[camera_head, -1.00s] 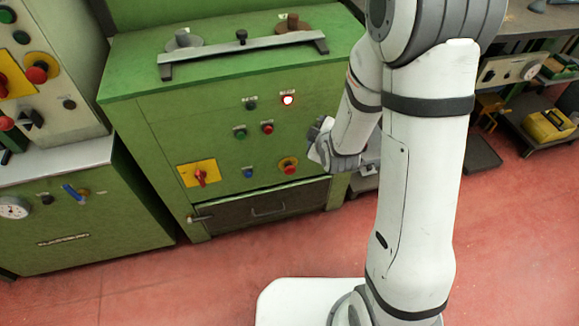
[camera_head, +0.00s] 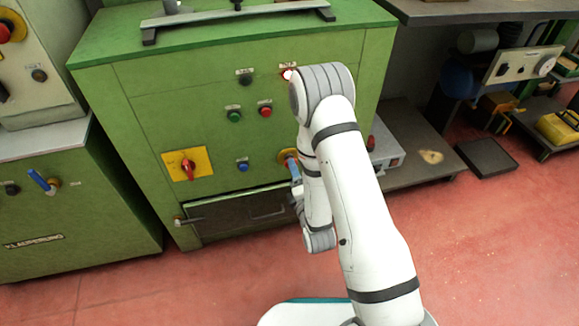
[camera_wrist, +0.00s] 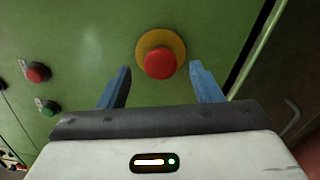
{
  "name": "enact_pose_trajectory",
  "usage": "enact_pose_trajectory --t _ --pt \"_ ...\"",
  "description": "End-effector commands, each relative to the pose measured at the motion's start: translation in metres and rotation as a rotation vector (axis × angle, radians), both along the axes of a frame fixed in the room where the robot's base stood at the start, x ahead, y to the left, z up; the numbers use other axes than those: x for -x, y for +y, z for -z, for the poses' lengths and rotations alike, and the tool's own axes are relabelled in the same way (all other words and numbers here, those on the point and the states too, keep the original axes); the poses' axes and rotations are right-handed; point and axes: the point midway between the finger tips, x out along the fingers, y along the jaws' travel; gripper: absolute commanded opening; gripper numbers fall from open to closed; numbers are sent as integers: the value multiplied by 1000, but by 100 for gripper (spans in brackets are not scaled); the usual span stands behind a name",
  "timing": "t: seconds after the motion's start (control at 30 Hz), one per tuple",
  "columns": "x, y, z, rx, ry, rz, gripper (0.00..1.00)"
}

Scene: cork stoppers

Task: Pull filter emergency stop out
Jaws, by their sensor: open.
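The filter emergency stop is a red mushroom button (camera_wrist: 160,63) on a yellow round plate (camera_wrist: 146,42), set in the green cabinet front. In the wrist view it sits between and just beyond my gripper's two blue fingers. My gripper (camera_wrist: 160,84) is open and empty, with one finger to each side of the button and apart from it. In the head view the yellow plate (camera_head: 285,155) shows low on the cabinet's right side, and my arm partly covers the button there.
The green cabinet (camera_head: 150,130) carries a green button (camera_head: 234,116), a red button (camera_head: 265,112), a blue button (camera_head: 243,167) and a red switch on a yellow plate (camera_head: 203,156). A drawer front (camera_head: 235,213) lies below. Red floor is open in front.

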Motion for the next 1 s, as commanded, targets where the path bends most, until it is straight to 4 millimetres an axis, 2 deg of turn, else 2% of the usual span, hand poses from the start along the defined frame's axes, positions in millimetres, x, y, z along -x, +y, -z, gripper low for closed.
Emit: enact_pose_trajectory --t 0.1,0.3,0.63,1.0 --pt "-19 5 0 -2 -3 0 59" --pt "-38 11 1 -2 0 1 59" --pt "-41 11 0 -2 2 1 58" --pt "-41 11 0 -2 3 2 28"
